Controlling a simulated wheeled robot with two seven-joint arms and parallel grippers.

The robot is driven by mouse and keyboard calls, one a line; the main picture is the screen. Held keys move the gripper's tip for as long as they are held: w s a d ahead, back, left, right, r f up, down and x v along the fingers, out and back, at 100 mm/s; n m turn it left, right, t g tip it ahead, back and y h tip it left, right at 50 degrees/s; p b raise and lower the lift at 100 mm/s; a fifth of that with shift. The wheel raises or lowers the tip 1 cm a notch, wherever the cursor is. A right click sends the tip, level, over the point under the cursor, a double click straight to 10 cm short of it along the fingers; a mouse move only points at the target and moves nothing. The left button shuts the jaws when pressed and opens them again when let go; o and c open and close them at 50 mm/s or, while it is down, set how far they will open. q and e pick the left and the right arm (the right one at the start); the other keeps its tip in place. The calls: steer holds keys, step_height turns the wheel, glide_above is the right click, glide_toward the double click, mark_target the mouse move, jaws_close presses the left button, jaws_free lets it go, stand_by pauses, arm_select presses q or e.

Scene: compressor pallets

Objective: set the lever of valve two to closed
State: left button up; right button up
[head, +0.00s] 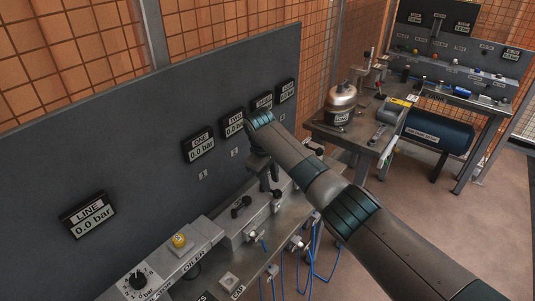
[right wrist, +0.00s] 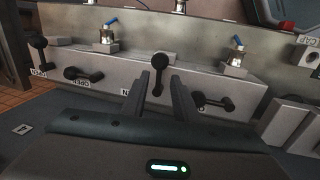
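A grey valve block (head: 257,222) stands on the bench below the gauge panel and carries black levers. In the right wrist view, a black lever (right wrist: 158,72) with a round knob stands upright between the fingers of my right gripper (right wrist: 160,86). The fingers are apart, with a visible gap on each side of the lever. A lever (right wrist: 213,101) to its right lies sideways, as does one (right wrist: 83,75) to its left. The lever's label is mostly hidden, so I cannot read its number. In the head view, my right gripper (head: 265,174) is over the block, partly hidden by my arm.
The gauge panel (head: 130,140) rises behind the block; its LINE gauge (head: 88,215) reads 0.0 bar. An oiler block (head: 172,258) with a yellow cap is at the near left. Blue hoses (head: 283,275) hang in front. A second bench (head: 350,135) stands at right.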

step_height(320, 180, up, 14)
steer(key=s+a+b, duration=0.1)
steer(key=s+b, duration=0.1)
steer(key=shift+f+b, duration=0.25)
steer(key=shift+b, duration=0.05)
steer(key=shift+s, duration=0.1)
